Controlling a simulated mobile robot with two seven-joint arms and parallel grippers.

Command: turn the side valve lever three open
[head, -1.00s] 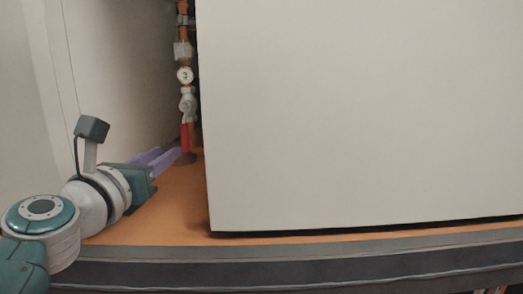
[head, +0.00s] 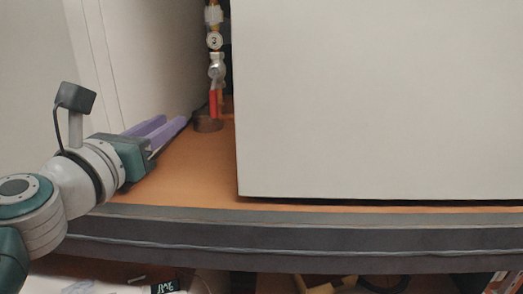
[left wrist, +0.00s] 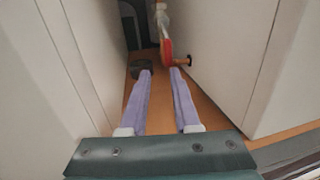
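A valve with a red lever (head: 213,104) sits low on the vertical pipe in the gap left of the large white box. The lever hangs down along the pipe in the head view. In the left wrist view the red lever (left wrist: 167,49) is just beyond the right fingertip. My left gripper (head: 176,120) points toward the pipe from the left, its purple fingers apart and empty. In the wrist view the fingertips (left wrist: 160,71) are short of the lever, and contact is not visible. My right gripper is not in view.
A round gauge (head: 214,41) is on the pipe above the valve. The large white box (head: 380,100) closes off the right side, and a pale wall (head: 150,60) stands on the left. Bare orange base (head: 190,165) lies between, with a grey front edge (head: 300,225).

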